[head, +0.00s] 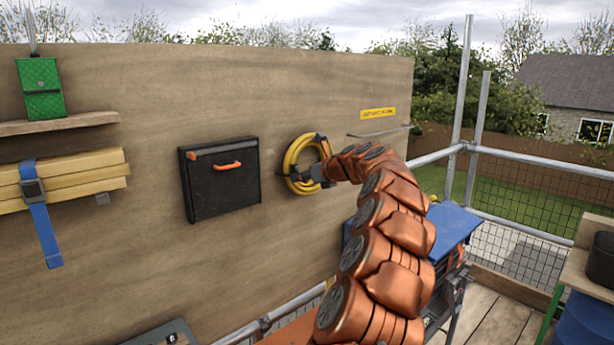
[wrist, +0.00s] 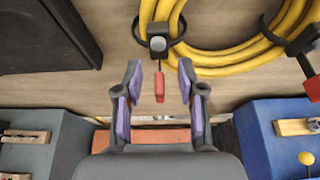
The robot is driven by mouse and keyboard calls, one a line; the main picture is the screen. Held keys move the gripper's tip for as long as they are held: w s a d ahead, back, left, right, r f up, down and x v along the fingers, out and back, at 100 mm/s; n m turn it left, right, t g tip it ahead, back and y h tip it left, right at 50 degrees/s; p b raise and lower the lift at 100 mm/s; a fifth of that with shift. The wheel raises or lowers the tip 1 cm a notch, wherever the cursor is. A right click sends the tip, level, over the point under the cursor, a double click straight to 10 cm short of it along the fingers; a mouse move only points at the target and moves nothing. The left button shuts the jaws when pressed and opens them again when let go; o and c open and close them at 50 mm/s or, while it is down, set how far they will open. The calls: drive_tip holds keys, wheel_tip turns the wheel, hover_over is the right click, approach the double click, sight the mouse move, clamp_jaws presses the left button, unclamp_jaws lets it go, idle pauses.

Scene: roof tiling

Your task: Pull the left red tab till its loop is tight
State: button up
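The left red tab (wrist: 159,88) hangs below a dark tie head with a grey button (wrist: 158,44) in the wrist view. Its black loop (wrist: 136,30) goes around the yellow hose coil (wrist: 225,58) and stands out from it at the sides. My gripper (wrist: 160,72) is open, with its purple-padded fingers on either side of the tab and a gap on each side. A second red tab (wrist: 313,88) hangs at the right edge from another dark tie. In the head view my gripper (head: 314,174) is at the coil (head: 290,163), and the tabs cannot be made out.
The coil hangs on a wooden wall (head: 270,90). A black box (head: 220,190) with an orange handle is left of it. Scaffold rails (head: 540,165) stand at the right.

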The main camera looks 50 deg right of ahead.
clamp_jaws()
drive_tip(key=shift+s, duration=0.1)
idle(0.4)
drive_tip(key=shift+s+a+p, duration=0.15)
drive_tip(key=shift+s+p, duration=0.2)
drive_tip(key=shift+s, duration=0.7)
drive_tip(key=shift+s+a+p, duration=0.1)
drive_tip(key=shift+s+p, duration=0.2)
drive_tip(key=shift+s, duration=0.7)
drive_tip(key=shift+o, duration=2.2)
unclamp_jaws()
